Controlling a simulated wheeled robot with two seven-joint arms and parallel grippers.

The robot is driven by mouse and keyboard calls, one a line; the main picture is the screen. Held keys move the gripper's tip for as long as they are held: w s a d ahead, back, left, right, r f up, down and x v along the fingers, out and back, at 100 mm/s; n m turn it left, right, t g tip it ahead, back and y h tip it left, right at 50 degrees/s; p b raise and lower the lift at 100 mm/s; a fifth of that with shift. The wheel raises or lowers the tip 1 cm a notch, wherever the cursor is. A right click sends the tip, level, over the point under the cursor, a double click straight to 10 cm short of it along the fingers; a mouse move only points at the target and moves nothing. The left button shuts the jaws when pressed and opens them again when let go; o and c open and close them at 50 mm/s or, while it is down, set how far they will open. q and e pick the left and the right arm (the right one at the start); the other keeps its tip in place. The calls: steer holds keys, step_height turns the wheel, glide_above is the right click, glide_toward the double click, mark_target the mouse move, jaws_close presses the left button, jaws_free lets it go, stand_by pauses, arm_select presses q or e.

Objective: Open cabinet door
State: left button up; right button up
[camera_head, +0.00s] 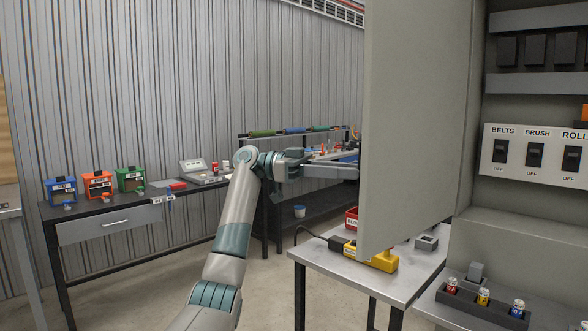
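The cabinet door (415,120) is a tall grey panel that stands swung out from the cabinet, so the inside is exposed. The grey cabinet (525,230) at the right shows a switch panel (540,155) labelled BELTS, BRUSH and ROLL, with OFF under the switches. My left arm comes up from the bottom. Its gripper (350,172) points right, with its tip at the door's left edge. The fingertips are partly hidden or too small, so I cannot tell whether they touch the door or are open. My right gripper is out of view.
A small table (345,268) with a yellow tool (382,262) and a red bin (351,218) stands below the door. A bench (100,205) with blue, orange and green boxes is at the left. A small rack (478,309) sits in front of the cabinet. Floor shows between.

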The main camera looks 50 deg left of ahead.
arm_select(q)
steer(key=b+v, duration=0.1)
steer(key=v, duration=1.3)
steer(key=shift+a, duration=0.2)
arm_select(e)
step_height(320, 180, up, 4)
arm_select(q)
steer(key=shift+d, duration=0.1)
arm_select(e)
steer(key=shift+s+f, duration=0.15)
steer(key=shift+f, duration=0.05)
